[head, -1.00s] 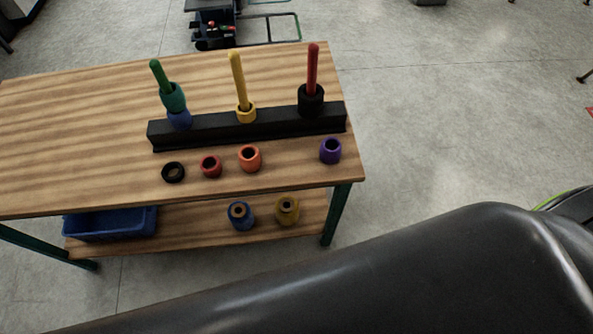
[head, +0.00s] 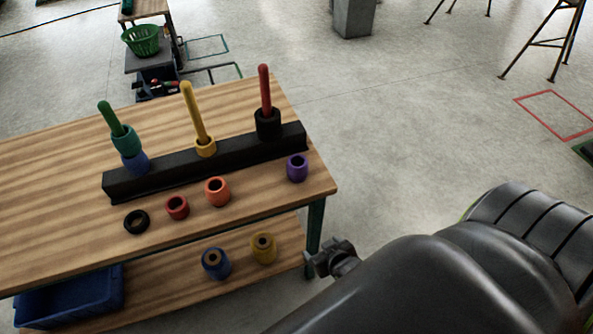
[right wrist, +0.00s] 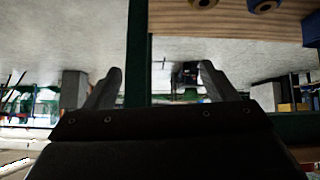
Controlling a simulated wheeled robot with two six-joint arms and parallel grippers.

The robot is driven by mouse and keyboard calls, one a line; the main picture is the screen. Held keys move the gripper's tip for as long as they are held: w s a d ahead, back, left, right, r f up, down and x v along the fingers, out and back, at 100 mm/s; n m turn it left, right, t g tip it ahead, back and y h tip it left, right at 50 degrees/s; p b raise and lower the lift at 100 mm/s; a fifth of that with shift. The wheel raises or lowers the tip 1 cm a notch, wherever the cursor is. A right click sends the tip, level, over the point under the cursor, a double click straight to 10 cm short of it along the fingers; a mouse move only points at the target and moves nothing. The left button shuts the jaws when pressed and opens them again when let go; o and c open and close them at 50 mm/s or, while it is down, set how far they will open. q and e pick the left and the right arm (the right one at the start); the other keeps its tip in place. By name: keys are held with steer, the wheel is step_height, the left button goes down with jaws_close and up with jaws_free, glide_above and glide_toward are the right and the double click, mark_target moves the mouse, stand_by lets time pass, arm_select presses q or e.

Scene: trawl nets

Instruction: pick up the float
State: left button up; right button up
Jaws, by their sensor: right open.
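Several floats, short hollow barrels, are on the wooden table (head: 60,160). Loose along its front are a black ring (head: 136,222), a red float (head: 177,207), an orange float (head: 217,191) and a purple float (head: 297,168). A green float (head: 126,139) sits above a blue one (head: 135,163) on the green peg; a yellow float (head: 205,147) and a black float (head: 268,124) are on the other pegs. My right gripper (head: 311,264) is open and empty, off the table's right end, below the top. It also shows in the right wrist view (right wrist: 160,72). My left gripper is out of view.
The black peg bar (head: 215,158) stands on the table. The lower shelf (head: 185,285) holds a blue float (head: 216,263), a yellow-brown float (head: 264,247) and a blue bin (head: 70,297). A green table leg (head: 315,235) is beside my right gripper.

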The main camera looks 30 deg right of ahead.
steer(key=w+r+t+b, duration=0.3)
steer(key=w+r, duration=0.1)
steer(key=r, duration=0.7)
steer(key=m+t+h+b, duration=0.1)
steer(key=t, duration=0.1)
glide_toward(295, 160)
steer(key=x, duration=0.4)
steer(key=shift+w+d, duration=0.15)
steer(key=shift+d, duration=0.05)
steer(key=shift+m, duration=0.3)
steer(key=shift+p+x, duration=0.35)
steer(key=shift+x, duration=2.35)
steer(key=shift+a+f, duration=0.15)
steer(key=shift+a, duration=0.05)
steer(key=shift+c, duration=0.3)
steer(key=c, duration=1)
step_height(295, 160, up, 10)
steer(key=shift+p, duration=0.5)
